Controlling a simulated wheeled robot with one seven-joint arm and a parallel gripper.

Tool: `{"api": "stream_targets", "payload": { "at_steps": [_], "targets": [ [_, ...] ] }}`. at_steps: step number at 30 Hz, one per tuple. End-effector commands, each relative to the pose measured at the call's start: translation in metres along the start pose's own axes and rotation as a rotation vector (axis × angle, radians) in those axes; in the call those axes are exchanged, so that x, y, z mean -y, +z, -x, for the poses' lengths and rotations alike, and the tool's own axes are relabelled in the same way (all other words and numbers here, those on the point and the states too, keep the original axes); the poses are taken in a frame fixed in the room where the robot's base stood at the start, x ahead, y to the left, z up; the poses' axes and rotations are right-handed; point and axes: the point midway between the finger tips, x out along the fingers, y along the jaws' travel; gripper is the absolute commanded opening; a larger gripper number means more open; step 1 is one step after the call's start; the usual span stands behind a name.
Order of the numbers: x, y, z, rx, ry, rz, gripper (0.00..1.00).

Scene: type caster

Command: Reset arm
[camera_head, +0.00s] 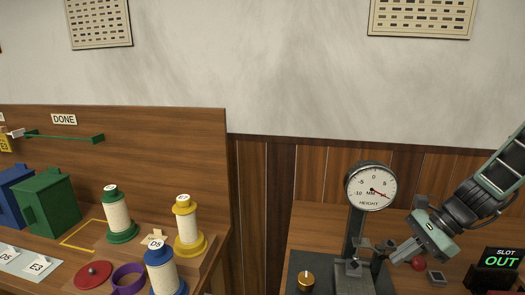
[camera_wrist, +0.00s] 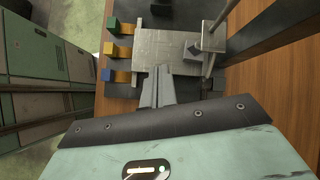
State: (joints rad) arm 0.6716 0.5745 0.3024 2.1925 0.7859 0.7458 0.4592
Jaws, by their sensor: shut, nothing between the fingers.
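My gripper (camera_head: 394,252) is at the right in the head view, with its fingers pointing left beside the dial gauge stand. In the wrist view its two fingers (camera_wrist: 157,90) are closed together with nothing between them. They lie in front of a grey metal plate (camera_wrist: 180,52); I cannot tell whether they touch it. The dial gauge (camera_head: 371,186), marked "HEIGHT" with a red needle, stands on a dark post just left of my gripper.
A red button (camera_head: 418,263) and a "SLOT OUT" display (camera_head: 502,257) are near my arm. A brass knob (camera_head: 306,281) is in front of the gauge. Spools, green (camera_head: 119,218), yellow (camera_head: 187,228) and blue (camera_head: 162,272), stand on the left bench. A green box (camera_head: 49,202) is farther left.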

Motion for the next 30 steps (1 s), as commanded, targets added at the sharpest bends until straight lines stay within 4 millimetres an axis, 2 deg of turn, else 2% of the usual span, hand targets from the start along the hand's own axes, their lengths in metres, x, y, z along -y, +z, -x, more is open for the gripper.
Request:
{"api": "stream_targets", "payload": {
  "at_steps": [1,6,9,15,18,22,25,30],
  "targets": [
    [-0.007,0.032,-0.010,-0.025,0.064,0.143,0.00],
    [-0.045,0.111,-0.034,-0.094,0.263,0.619,0.00],
    [-0.075,0.150,-0.043,-0.124,0.374,0.907,0.00],
    [-0.139,0.206,-0.049,-0.168,0.572,1.484,0.00],
    [-0.167,0.223,-0.048,-0.181,0.649,1.737,0.00],
    [-0.192,0.235,-0.045,-0.192,0.716,1.979,0.00],
    [-0.202,0.239,-0.043,-0.197,0.742,2.083,0.00],
    [-0.206,0.241,-0.042,-0.199,0.756,2.133,0.00]
  ]
}}
